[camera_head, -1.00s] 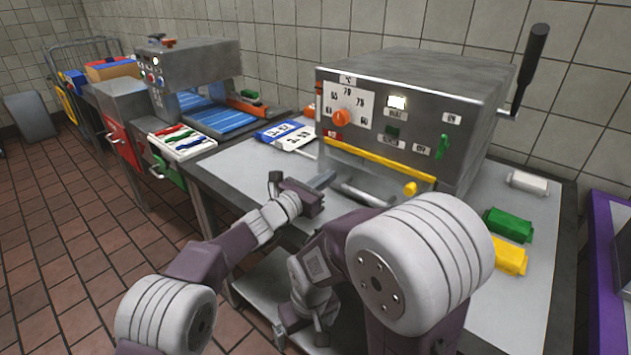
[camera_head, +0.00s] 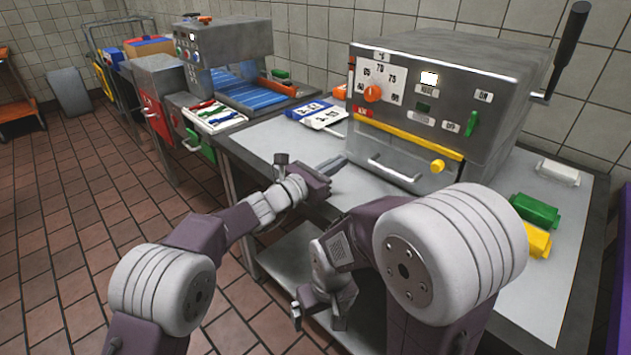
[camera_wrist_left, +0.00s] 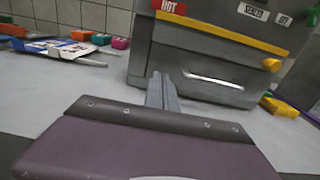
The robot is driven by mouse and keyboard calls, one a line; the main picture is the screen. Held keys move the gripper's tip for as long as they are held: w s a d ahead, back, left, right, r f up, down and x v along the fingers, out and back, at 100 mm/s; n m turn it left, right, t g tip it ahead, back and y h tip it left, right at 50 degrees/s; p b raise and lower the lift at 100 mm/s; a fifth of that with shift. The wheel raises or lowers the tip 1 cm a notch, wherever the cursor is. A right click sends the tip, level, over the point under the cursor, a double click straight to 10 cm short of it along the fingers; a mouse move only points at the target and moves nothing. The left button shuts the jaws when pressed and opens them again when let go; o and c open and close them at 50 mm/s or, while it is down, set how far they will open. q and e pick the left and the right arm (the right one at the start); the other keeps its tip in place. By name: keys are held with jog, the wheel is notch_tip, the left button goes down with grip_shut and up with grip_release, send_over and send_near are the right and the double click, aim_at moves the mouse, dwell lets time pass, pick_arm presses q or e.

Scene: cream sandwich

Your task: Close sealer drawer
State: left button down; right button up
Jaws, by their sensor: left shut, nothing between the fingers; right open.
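The sealer (camera_head: 440,75) is a large grey metal box on the table, with a dial, a yellow bar and a lever. Its drawer front (camera_head: 378,150), with a pale bar handle (camera_head: 393,171), is below the yellow bar. The front looks close to the body, but I cannot tell whether it is fully flush. The handle also shows in the left wrist view (camera_wrist_left: 213,79). My left gripper (camera_head: 333,163) is shut and empty, just left of and in front of the drawer, apart from the handle. My right gripper (camera_head: 318,318) is open and empty, low in front of the table.
A blue and white card (camera_head: 322,114) lies left of the sealer. White (camera_head: 558,172), green (camera_head: 535,210) and yellow (camera_head: 537,241) packs lie to its right. Another grey machine (camera_head: 222,45) stands at the back left. The tabletop (camera_head: 275,140) before my left gripper is mostly clear.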

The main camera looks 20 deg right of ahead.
pick_arm(q)
jog(key=v, duration=0.6)
jog(key=shift+a+f, duration=0.15)
jog(key=shift+a, duration=0.05)
jog(key=shift+a+f, duration=0.1)
jog(key=shift+a, duration=0.15)
jog(key=shift+a, duration=0.1)
